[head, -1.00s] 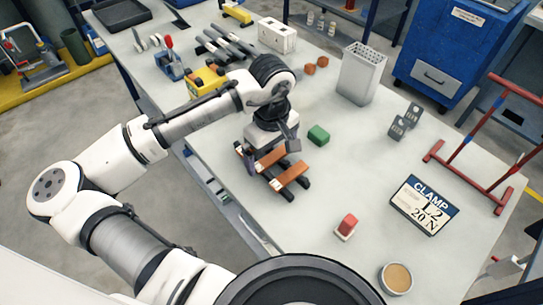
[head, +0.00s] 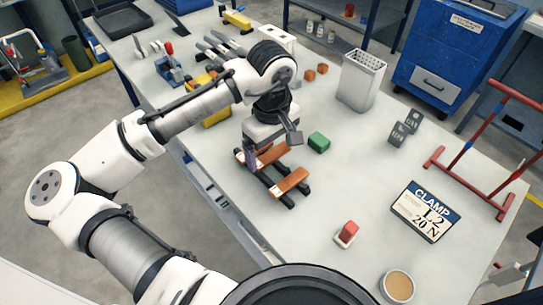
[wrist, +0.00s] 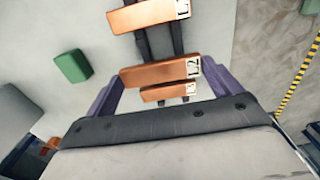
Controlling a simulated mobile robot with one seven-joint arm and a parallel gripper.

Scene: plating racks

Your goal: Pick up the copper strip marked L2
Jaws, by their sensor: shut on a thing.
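My gripper (wrist: 160,88) has purple fingers at both ends of a copper strip (wrist: 155,74) and is shut on it. In the head view the same strip (head: 273,155) is a little above the dark rack (head: 270,184), partly hidden by my gripper (head: 262,152). Another copper strip (head: 291,181) lies across the rack's near end; it shows at the top of the wrist view (wrist: 145,14). A third strip (wrist: 165,92) lies beyond the held one.
A green block (head: 319,142) is close to the right of my gripper. A sign reading "CLAMP L2 20 N" (head: 426,211), a red block (head: 347,232) and a red frame (head: 468,182) stand on the table (head: 340,185). The table's middle is mostly clear.

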